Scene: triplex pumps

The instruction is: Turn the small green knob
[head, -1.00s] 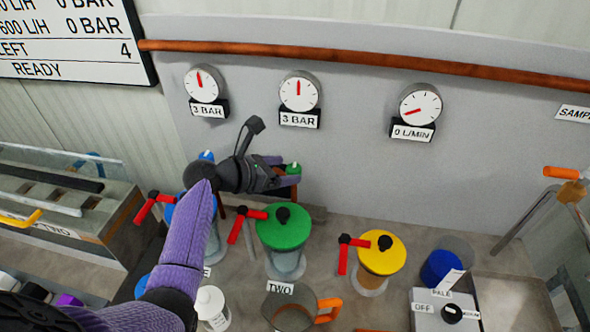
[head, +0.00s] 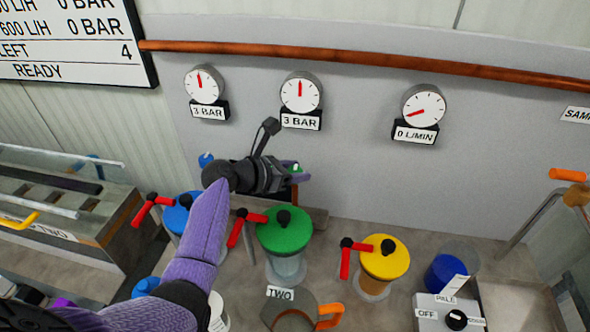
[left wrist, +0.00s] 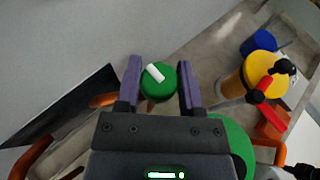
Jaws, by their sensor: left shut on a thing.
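The small green knob (head: 296,168) with a white pointer mark sits near the grey wall, below the middle gauge. It also shows in the left wrist view (left wrist: 165,88), between the two purple fingers. My left gripper (head: 298,172) is shut on this knob, with one finger on each side of it. In the head view the fingers and wrist partly hide the knob. The white mark points toward the upper left in the wrist view. My right gripper is not in view.
A large green-lidded pump (head: 285,228) with a red lever (head: 240,228) stands just in front. A yellow-lidded pump (head: 385,257) stands to its right. A small blue knob (head: 206,159) is left of my wrist. Gauges (head: 300,92) and a copper pipe (head: 360,62) line the wall.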

